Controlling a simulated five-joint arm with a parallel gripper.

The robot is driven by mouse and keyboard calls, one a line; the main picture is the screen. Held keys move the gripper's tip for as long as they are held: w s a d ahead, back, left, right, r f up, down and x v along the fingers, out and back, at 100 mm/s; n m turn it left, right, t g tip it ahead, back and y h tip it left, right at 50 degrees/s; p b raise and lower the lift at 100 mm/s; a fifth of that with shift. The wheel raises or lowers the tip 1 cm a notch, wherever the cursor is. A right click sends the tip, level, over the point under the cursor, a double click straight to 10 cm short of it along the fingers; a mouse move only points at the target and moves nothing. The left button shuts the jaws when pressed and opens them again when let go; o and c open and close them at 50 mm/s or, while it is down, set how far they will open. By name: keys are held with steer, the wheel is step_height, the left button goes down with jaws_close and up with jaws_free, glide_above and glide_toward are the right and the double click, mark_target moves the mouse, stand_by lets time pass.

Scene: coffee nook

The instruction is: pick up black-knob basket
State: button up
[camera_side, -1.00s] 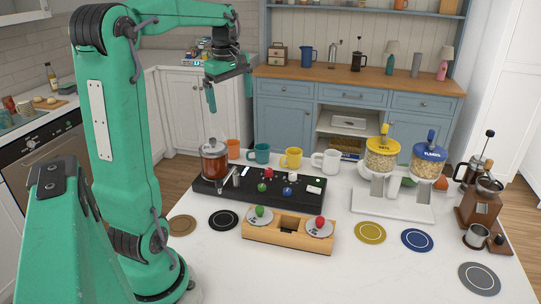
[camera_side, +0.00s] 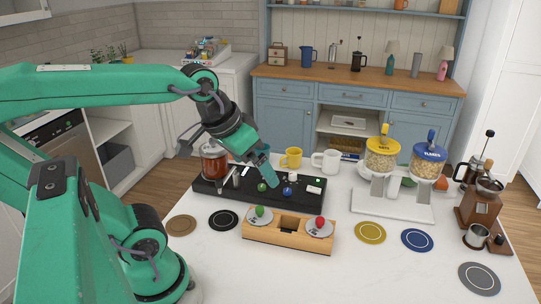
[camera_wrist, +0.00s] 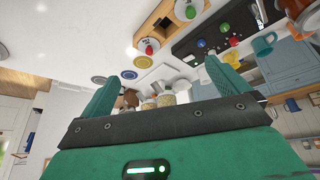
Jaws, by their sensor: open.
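My gripper (camera_side: 266,172) is open above the black tray (camera_side: 309,206), pointing down and to the right, and looks empty. Its two teal fingers spread apart in the wrist view (camera_wrist: 160,84). On the tray are a green knob (camera_side: 262,187), a blue knob (camera_side: 287,191), a small metal piece (camera_side: 236,177) and a glass pot of brown-red liquid (camera_side: 213,160). My gripper hides part of the tray's back. I cannot make out a black-knob basket for certain. The tray (camera_wrist: 190,46) also shows at upper right in the wrist view.
A wooden stand (camera_side: 262,236) with green and red knobs is in front of the tray. Yellow (camera_side: 291,158) and white (camera_side: 328,161) mugs stand behind. Dispensers (camera_side: 392,205) and a grinder (camera_side: 478,208) are right.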

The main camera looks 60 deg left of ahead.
steer(key=shift+s+d+f+m, duration=0.6)
steer(key=shift+d+m, duration=0.1)
steer(key=shift+m, duration=0.2)
steer(key=shift+c, duration=0.9)
